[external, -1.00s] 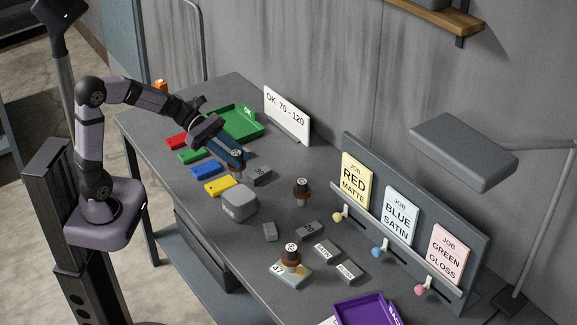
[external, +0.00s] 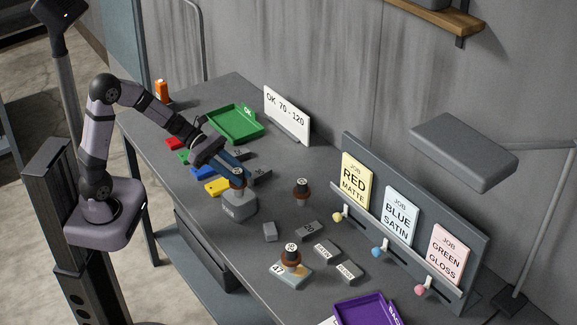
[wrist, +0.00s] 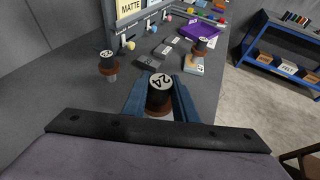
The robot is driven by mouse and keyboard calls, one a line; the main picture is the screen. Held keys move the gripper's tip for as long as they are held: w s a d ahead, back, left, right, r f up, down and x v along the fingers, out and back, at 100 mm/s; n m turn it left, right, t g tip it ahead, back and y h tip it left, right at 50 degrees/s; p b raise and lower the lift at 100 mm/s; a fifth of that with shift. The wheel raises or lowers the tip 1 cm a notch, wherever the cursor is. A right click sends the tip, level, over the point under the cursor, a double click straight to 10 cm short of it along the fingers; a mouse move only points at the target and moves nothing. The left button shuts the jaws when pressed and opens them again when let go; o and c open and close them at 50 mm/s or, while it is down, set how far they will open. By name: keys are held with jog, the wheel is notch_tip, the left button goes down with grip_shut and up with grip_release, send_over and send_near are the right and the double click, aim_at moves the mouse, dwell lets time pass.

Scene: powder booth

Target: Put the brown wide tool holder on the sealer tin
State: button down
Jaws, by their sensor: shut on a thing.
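My gripper (external: 238,178) is shut on a round holder (wrist: 158,93) with a black top marked 24 and a brown collar; I take it for the brown wide tool holder. It is upright between the blue fingers. In the external view the held holder (external: 238,189) is over the grey rounded block (external: 240,208), which I take for the sealer tin. I cannot tell whether the two touch. The block is hidden in the wrist view. Two similar brown-collared holders stand apart: one alone (external: 302,188), one on a pale plate (external: 291,252).
Several small grey blocks (external: 307,231) lie on the table to the right. Coloured blocks (external: 217,187) lie to the left. A green tray (external: 258,128) and white sign (external: 287,113) are behind; a purple tray (external: 368,312) is at the front. A job board (external: 458,245) lines the back.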

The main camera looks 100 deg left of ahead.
jog(key=shift+f, duration=0.15)
jog(key=c, duration=1.4)
grip_release()
jog(key=shift+c, duration=0.2)
jog(key=shift+r, duration=0.25)
jog(key=b+v, duration=0.1)
jog(key=v, duration=1.1)
jog(key=shift+a, duration=0.1)
